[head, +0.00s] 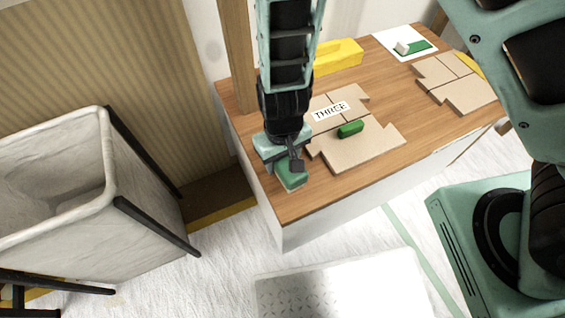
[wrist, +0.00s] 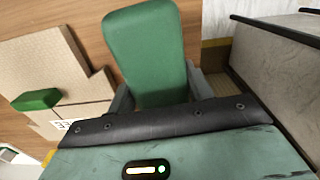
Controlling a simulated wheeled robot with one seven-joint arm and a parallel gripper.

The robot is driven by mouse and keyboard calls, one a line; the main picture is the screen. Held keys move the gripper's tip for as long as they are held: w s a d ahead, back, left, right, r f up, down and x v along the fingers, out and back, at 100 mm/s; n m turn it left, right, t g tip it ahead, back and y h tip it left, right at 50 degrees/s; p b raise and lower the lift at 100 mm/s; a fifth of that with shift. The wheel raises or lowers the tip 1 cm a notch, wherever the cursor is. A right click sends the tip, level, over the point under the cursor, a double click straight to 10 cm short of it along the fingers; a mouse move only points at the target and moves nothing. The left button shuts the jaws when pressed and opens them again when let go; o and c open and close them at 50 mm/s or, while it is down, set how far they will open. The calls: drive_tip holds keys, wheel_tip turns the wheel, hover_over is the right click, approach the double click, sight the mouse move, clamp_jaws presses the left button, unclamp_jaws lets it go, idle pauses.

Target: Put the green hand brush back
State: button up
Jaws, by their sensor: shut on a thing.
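My gripper (head: 291,163) is shut on a green hand brush (head: 290,177) at the near left end of the wooden table. Its green back fills the space between my fingers in the wrist view (wrist: 147,50). I cannot tell whether it touches the tabletop. A white card (head: 391,36) with a green patch (head: 417,47) lies at the far side of the table, and a small white block (head: 402,48) sits at the patch's left end.
Brown cardboard pieces (head: 365,152) with a small green block (head: 350,129) and a "THREE" label (head: 331,111) lie right of my gripper. A yellow block (head: 340,56) stands behind. More cardboard (head: 455,82) lies right. A grey bin (head: 110,215) stands left of the table (head: 300,205).

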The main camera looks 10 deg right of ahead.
drive_tip(key=shift+f, duration=0.65)
drive_tip(key=shift+f, duration=0.1)
drive_tip(key=shift+f, duration=0.25)
drive_tip(key=o, duration=1)
drive_tip(key=shift+b, duration=0.4)
